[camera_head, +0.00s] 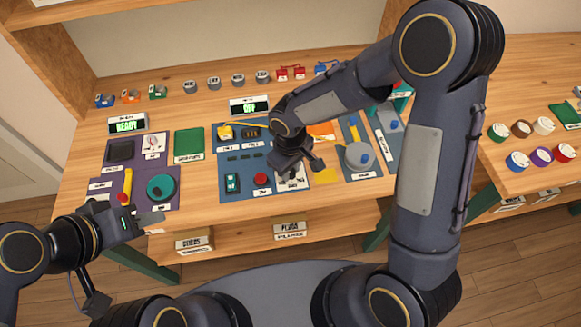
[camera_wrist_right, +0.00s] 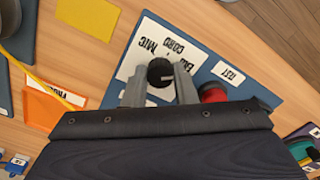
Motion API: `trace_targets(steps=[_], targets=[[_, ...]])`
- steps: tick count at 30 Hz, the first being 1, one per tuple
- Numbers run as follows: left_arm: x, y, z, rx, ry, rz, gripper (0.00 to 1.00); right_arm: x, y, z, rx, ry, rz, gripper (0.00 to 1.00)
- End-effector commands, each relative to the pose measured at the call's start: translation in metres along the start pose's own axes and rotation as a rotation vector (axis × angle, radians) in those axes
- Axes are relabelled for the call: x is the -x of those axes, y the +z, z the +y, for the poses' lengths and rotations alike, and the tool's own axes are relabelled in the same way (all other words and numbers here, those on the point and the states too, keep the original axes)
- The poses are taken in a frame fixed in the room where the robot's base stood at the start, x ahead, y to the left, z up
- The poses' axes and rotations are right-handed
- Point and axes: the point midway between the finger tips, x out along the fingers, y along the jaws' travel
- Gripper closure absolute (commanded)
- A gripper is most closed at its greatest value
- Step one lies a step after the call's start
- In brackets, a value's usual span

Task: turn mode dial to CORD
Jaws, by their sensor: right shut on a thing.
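The mode dial (camera_wrist_right: 160,72) is a black round knob with a light pointer mark, on a white plate (camera_wrist_right: 135,60) with printed labels, one reading CORD. In the right wrist view my right gripper (camera_wrist_right: 160,88) has its two fingers on either side of the dial, shut on it. In the head view the right gripper (camera_head: 290,172) is at the lower right of the blue panel (camera_head: 205,178) and hides the dial. My left gripper (camera_head: 148,222) is at the table's front left edge, away from the dial; its finger gap is hard to make out.
A red button (camera_head: 261,179) is just left of the dial plate in the head view. A display reading OFF (camera_head: 249,105) stands behind the blue panel. A purple panel (camera_head: 107,188) with a teal dial is at left. A grey round dial (camera_head: 358,156) is at right.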

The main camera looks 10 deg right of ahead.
Motion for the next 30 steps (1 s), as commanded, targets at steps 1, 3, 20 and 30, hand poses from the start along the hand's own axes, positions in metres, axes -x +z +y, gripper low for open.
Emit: trace_targets(steps=[1,3,20,30], targets=[[-0.0002,0.0001,-0.0001,0.0,0.0,0.0,0.64,0.0002,-0.0001,0.0001,0.005,0.0,0.0,0.98],[-0.0006,0.0003,-0.0003,0.0,0.0,0.0,0.64,0.0001,-0.0001,0.0001,0.018,0.0,0.0,0.98],[-0.0073,0.0037,-0.0033,0.0,0.0,0.0,0.64,0.0002,-0.0003,0.0001,0.409,0.0,0.002,0.98],[-0.0078,0.0039,-0.0036,0.0,0.0,0.0,0.64,0.0008,-0.0003,0.0004,0.707,0.001,0.001,0.98]])
